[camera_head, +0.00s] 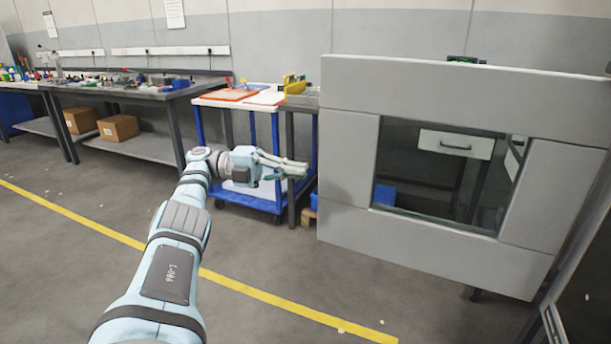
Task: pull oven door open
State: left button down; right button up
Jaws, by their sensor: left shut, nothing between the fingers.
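A large grey panel (345,150) with a see-through window fills the right side of the view and looks like the oven door. A white drawer front with a dark handle (455,146) shows through the window. No handle on the panel itself is visible, and I cannot tell how far the door stands open. My left gripper (298,169) is shut and empty. Its fingers point right, close to the panel's left edge in the picture. I cannot tell whether they touch it. My right gripper is out of view.
A blue cart (250,199) with a white top stands behind my left gripper. A long workbench (130,92) with tools runs along the back left. A dark panel with a pale edge (553,325) is at the lower right. The floor at front left is clear, crossed by a yellow line.

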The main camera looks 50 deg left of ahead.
pick_arm(q)
jog(key=shift+s+a, duration=0.15)
jog(key=shift+s, duration=0.15)
notch_tip(320, 180, up, 10)
dwell(0.3)
